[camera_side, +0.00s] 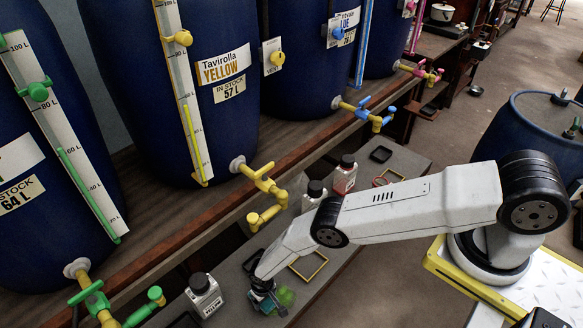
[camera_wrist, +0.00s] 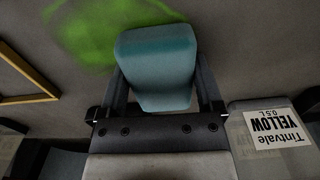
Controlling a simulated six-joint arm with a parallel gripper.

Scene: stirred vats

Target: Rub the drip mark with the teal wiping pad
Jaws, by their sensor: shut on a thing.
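The teal wiping pad (camera_wrist: 157,62) is held between the two fingers of my gripper (camera_wrist: 158,88) in the wrist view. In the side view my gripper (camera_side: 264,299) is low over the grey bench, and the pad is mostly hidden there. The drip mark (camera_wrist: 95,32) is a bright green smear on the grey surface, and the pad overlaps its right part in the wrist view. In the side view the green mark (camera_side: 286,296) shows just right of my gripper. I cannot tell whether the pad touches the surface.
A white bottle (camera_side: 205,297) labelled Tintvale Yellow (camera_wrist: 272,135) in the wrist view stands close beside my gripper. A yellow square frame (camera_side: 309,266) lies on the bench behind. Blue vats (camera_side: 205,120) with coloured taps (camera_side: 262,185) line the shelf. More bottles (camera_side: 344,177) stand farther back.

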